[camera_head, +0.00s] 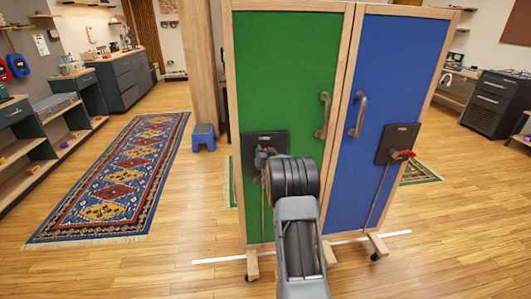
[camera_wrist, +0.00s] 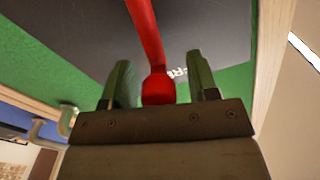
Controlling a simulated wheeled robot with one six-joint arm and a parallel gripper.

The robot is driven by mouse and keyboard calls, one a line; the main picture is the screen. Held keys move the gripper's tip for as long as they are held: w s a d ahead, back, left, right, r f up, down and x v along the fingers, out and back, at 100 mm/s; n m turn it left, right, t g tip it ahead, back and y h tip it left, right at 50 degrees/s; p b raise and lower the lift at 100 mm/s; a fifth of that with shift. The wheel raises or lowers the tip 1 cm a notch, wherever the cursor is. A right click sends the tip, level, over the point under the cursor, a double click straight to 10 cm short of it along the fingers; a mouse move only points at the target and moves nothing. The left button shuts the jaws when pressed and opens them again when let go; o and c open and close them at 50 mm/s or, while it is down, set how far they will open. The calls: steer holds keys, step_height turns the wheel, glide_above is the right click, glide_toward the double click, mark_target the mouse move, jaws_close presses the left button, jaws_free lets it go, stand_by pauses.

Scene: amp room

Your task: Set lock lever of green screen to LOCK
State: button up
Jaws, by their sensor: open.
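The green screen (camera_head: 280,65) stands upright in a wooden frame, left of the blue screen. Its black lock plate (camera_head: 280,140) is low on the panel, partly hidden by my arm. In the head view my gripper (camera_head: 262,157) is in front of this plate. In the wrist view the red lock lever (camera_wrist: 146,30) runs down from the top over the dark plate (camera_wrist: 215,35), and its thick end shows between my two fingers. My gripper (camera_wrist: 158,80) is open around that end, with space visible on both sides. The lever is hidden in the head view; its setting cannot be told.
The blue screen (camera_head: 375,90) adjoins on the right, with its own black plate (camera_head: 390,147) and red lever (camera_head: 403,155). A handle (camera_head: 323,115) is on the green panel. A blue stool (camera_head: 204,136) and a patterned rug (camera_head: 115,180) lie left. Front floor is clear.

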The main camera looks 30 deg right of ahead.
jaws_close()
stand_by(0.4)
